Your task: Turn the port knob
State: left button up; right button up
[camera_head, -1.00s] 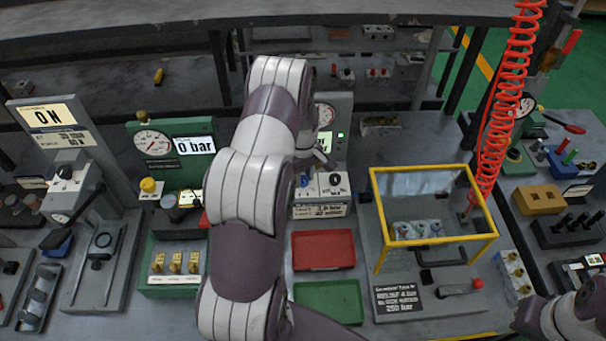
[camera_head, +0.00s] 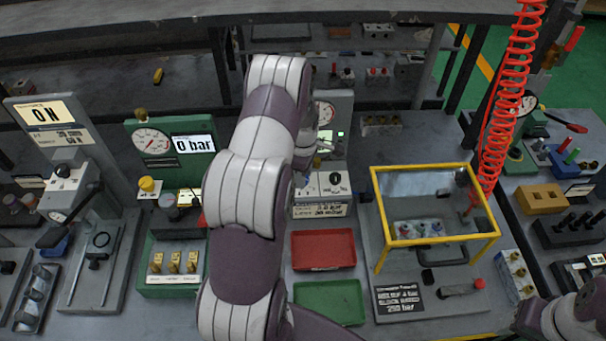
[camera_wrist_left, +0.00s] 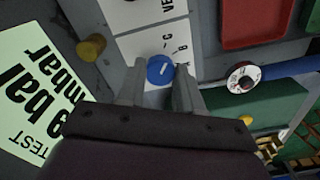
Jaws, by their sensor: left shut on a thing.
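The port knob (camera_wrist_left: 160,69) is a round blue knob with a white mark, on a white panel with the letters A, B and C beside it. My left gripper (camera_wrist_left: 159,82) is shut on it, one finger on each side, in the left wrist view. In the head view my left gripper (camera_head: 311,160) is mostly hidden behind its own arm, at the white control panel (camera_head: 319,188). The blue knob cannot be made out there. Only part of my right arm shows at the lower right; its gripper is out of frame.
A black knob (camera_head: 336,178) is on the same panel. A red tray (camera_head: 323,250) and a green tray (camera_head: 330,302) lie in front. A yellow-framed guard (camera_head: 440,243) stands to the right. A green gauge unit reading 0 bar (camera_head: 193,145) is on the left.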

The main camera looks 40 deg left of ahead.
pick_arm(q)
jog(key=shift+r+n, duration=0.1)
jog(key=shift+n, duration=0.6)
jog(key=o, duration=1)
jog(key=shift+o, duration=0.2)
jog(key=shift+w+r+b, duration=0.1)
jog(key=shift+r+b, duration=0.2)
jog(key=shift+r, duration=0.1)
notch_tip(320, 180, up, 12)
jog(key=b, duration=0.2)
